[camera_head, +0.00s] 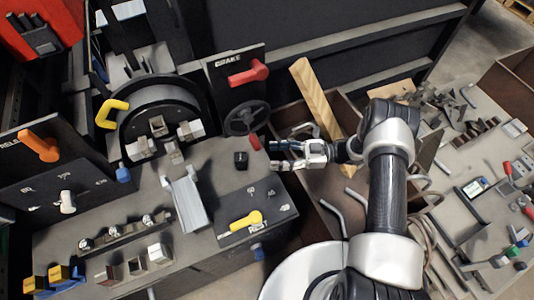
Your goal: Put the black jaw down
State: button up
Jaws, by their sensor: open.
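A small dark block that looks like the black jaw (241,160) is on the grey machine top, towards its right side. My gripper (276,155) comes in from the right with its fingers pointing left. It is open, and a gap shows between its fingertips and the dark block. Nothing is visible between the fingers. At this size I cannot tell the exact height of the fingertips above the surface.
A round chuck (160,120) with several silver jaws is at the left. A metal channel (187,203) lies left of the dark block. A black handwheel (246,118) and red lever (249,74) stand behind it. A wooden beam (318,98) leans in an open bin at right.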

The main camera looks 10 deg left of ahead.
jog(key=w+d+r+m+t+h, duration=0.2)
jog(key=w+r+t+h, duration=0.3)
jog(key=w+r, duration=0.5)
jog(key=w+d+r+m+t+h, duration=0.25)
jog(key=w+r+t, duration=0.4)
jog(key=w, duration=0.45)
jog(key=s+d+r+m+t+h, duration=0.1)
jog(key=d+r+m+t+h, duration=0.25)
jog(key=r, duration=0.55)
jog(key=d+r+m+h, duration=0.2)
jog(key=d+r+h, duration=0.3)
jog(key=d+r, duration=0.25)
jog(key=s+d+r+m+g+h, duration=0.1)
jog(key=s+d+r+m+h, duration=0.2)
jog(key=s, duration=0.6)
jog(key=s+d+r+m+g+h, duration=0.1)
jog(key=s+d+r+m+g, duration=0.2)
jog(key=s, duration=0.6)
jog(key=s+a+f+m+g+y, duration=0.1)
jog(key=s+a+f+m, duration=0.1)
jog(key=s, duration=1)
jog(key=s+a+f+m+g+y, duration=0.1)
jog(key=s+a+f+g, duration=0.1)
jog(key=s, duration=1)
jog(key=shift+a+m+g, duration=0.3)
jog(key=shift+a+m, duration=0.1)
jog(key=shift+a, duration=0.5)
